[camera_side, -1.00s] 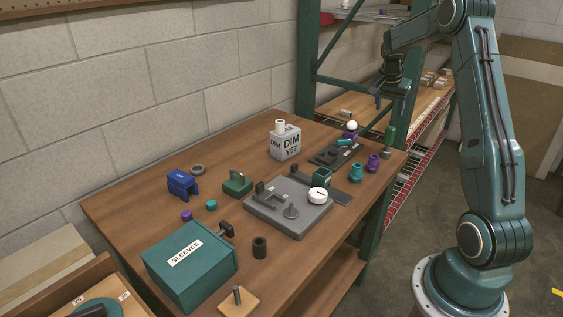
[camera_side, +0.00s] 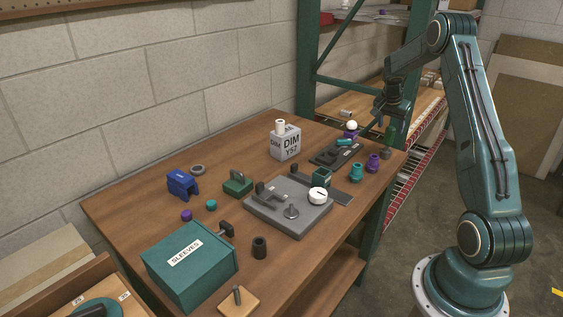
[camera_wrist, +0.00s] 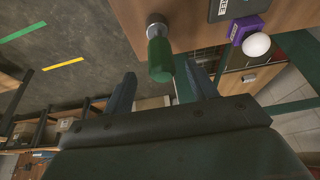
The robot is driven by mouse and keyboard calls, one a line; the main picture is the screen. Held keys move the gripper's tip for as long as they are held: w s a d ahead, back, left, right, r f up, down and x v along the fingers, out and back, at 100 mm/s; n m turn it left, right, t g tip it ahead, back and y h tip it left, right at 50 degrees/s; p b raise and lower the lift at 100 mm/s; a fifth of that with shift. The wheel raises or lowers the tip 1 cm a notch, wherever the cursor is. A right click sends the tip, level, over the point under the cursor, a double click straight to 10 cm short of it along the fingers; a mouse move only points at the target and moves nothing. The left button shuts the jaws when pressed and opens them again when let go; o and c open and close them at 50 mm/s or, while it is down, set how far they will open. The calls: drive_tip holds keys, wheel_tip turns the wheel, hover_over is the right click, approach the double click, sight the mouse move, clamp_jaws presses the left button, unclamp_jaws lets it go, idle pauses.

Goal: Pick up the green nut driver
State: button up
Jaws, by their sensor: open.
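The green nut driver (camera_side: 388,138) stands upright near the right back corner of the wooden table. My gripper (camera_side: 391,120) is open and points down, just above the driver in the side view. In the wrist view my gripper (camera_wrist: 161,72) has one finger on each side of the handle, with gaps and no visible contact.
A white ball on a purple holder (camera_wrist: 245,28) stands close to the driver. A black tray (camera_side: 337,154), a teal part (camera_side: 356,172) and a purple part (camera_side: 373,163) are nearby.

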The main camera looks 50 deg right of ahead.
sight(390, 135)
drive_tip(key=shift+d+f, duration=0.25)
drive_tip(key=shift+f, duration=0.2)
drive_tip(key=shift+f, duration=0.1)
drive_tip(key=shift+x, duration=2.55)
drive_tip(key=shift+w+d, duration=0.1)
drive_tip(key=c, duration=1.1)
drive_tip(key=shift+c, duration=0.2)
wheel_tip(390, 135, up, 20)
